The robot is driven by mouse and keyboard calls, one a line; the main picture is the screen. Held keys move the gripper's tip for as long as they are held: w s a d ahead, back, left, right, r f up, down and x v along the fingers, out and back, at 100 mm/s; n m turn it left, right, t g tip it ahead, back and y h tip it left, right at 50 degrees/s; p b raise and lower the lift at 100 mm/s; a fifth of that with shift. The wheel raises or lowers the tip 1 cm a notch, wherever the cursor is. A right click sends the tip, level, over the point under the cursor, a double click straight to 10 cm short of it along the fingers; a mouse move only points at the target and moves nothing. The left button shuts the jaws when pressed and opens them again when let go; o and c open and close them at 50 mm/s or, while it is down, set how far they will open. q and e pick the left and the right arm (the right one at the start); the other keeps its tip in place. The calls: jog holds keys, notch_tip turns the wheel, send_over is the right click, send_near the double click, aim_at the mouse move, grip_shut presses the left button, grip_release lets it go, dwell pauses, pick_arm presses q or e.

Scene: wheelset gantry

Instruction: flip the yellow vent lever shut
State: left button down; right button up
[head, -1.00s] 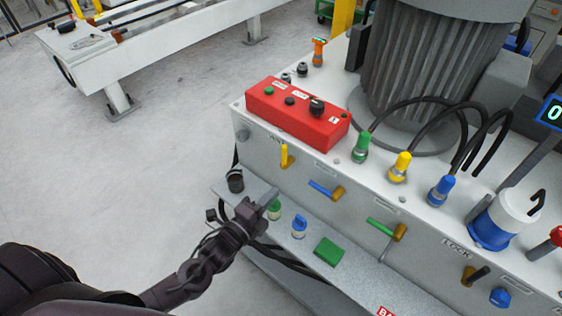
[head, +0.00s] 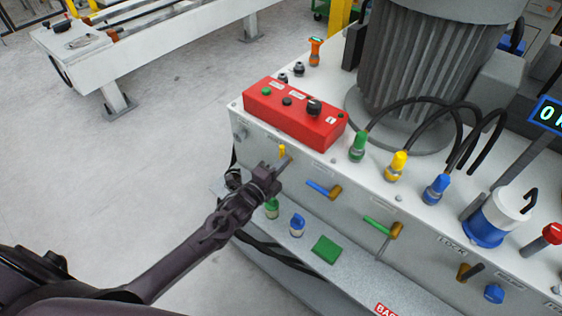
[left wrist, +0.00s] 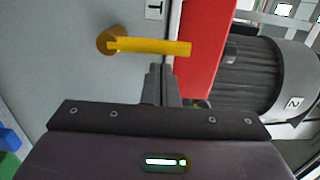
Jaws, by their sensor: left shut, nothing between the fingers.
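The yellow vent lever (head: 282,150) is on the front face of the grey cabinet, below the red control box. In the head view my left gripper (head: 284,163) covers its lower part. In the left wrist view the lever (left wrist: 150,47) shows as a yellow bar on a brass-coloured pivot, lying across the picture just beyond my fingertips. My left gripper (left wrist: 161,72) is shut and empty, its fingertips close to the lever; I cannot tell whether they touch it. My right gripper is not in view.
The red control box (head: 293,113) sits on the cabinet top above the lever. A blue lever (head: 318,188) and a green lever (head: 377,226) are to the right. A ledge below holds a green-capped bottle (head: 271,208), a blue-capped bottle (head: 297,225) and a green block (head: 326,250).

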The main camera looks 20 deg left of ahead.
pick_arm(q)
jog(key=shift+w+a+r+n, duration=0.1)
jog(key=shift+w+a+n, duration=0.1)
jog(key=shift+a+n, duration=0.15)
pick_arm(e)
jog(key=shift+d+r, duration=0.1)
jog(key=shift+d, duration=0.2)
pick_arm(q)
jog(key=shift+a+n, duration=0.1)
jog(key=shift+n, duration=0.25)
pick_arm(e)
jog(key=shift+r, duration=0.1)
pick_arm(q)
jog(key=w+a+f+n, duration=0.1)
jog(key=a+n, duration=0.2)
jog(key=n, duration=0.4)
jog(key=w+a+f+n+b, duration=0.1)
jog(key=a+f+n, duration=0.1)
jog(key=n, duration=0.6)
jog(key=shift+w+a+f+g+h, duration=0.3)
jog(key=shift+a+g+h, duration=0.1)
jog(key=shift+a, duration=0.5)
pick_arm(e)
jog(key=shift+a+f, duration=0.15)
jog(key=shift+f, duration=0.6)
pick_arm(q)
jog(key=shift+f, duration=0.1)
